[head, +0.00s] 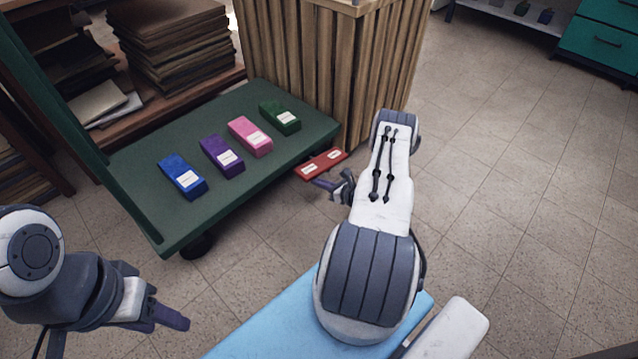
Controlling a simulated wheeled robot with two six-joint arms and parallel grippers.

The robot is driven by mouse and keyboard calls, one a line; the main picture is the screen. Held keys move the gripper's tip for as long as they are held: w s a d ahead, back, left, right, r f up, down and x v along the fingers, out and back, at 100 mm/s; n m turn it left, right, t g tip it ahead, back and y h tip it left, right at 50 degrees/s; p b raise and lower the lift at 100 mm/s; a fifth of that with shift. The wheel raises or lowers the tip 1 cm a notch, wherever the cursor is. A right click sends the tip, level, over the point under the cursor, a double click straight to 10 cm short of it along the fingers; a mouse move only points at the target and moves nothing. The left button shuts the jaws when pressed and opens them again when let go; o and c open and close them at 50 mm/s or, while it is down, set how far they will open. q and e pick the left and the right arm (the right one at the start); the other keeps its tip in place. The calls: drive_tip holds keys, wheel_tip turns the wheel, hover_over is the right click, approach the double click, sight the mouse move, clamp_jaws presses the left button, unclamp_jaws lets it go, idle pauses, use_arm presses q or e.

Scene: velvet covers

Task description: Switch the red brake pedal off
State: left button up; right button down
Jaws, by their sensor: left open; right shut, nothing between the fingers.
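The red brake pedal (321,163) is a flat red plate with two pale labels, at the near right corner of the green cart (240,195). My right gripper (318,182) is shut and empty, its fingertips close to the pedal's near edge. I cannot tell whether they touch it. My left gripper (173,318) is open and empty at the lower left, far from the pedal. The labels are too small to read.
Blue (182,176), purple (222,156), pink (249,136) and green (280,118) blocks with white labels lie on the cart. A slatted wooden crate (320,65) stands behind the pedal. Shelves with brown stacks (178,45) are at back left. Open tiled floor lies right.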

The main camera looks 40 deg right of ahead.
use_arm(q)
drive_tip(key=shift+r, duration=0.4)
use_arm(e)
drive_tip(key=shift+r, duration=0.3)
use_arm(q)
drive_tip(key=shift+f, duration=0.1)
use_arm(e)
drive_tip(key=shift+f, duration=0.1)
wheel_tip(320, 180, down, 4)
drive_tip(key=b, duration=0.3)
use_arm(q)
drive_tip(key=shift+a+r+p, duration=0.1)
drive_tip(key=shift+r+p, duration=1)
drive_tip(key=shift+p, duration=1.45)
use_arm(e)
drive_tip(key=a+v, duration=0.1)
drive_tip(key=v, duration=0.9)
drive_tip(key=shift+d, duration=0.2)
